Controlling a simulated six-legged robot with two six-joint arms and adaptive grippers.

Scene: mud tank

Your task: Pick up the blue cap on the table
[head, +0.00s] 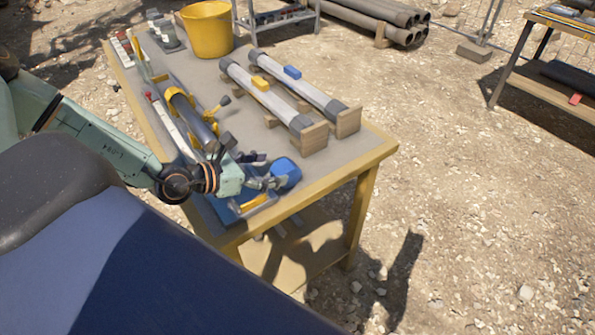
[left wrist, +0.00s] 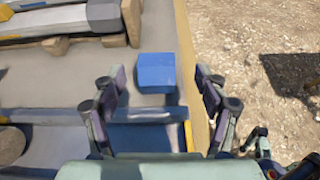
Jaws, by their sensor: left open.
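The blue cap (head: 287,173) sits on the table (head: 345,174) near its front right edge. In the left wrist view the cap (left wrist: 156,72) shows as a blue block between the two fingertips, with a visible gap on each side. My left gripper (head: 264,170) is open and empty, reaching over the table from the left, right beside the cap. It also shows in the left wrist view (left wrist: 162,82), one finger on each side of the picture. I cannot tell the exact height of the fingertips over the table. My right gripper is not in view.
A blue tray (head: 226,212) lies under my left gripper. Two grey pipes on wooden blocks (head: 275,100) lie behind the cap. A yellow bucket (head: 208,30) stands at the back, and tools (head: 180,105) lie at the left. Gravel is open to the right.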

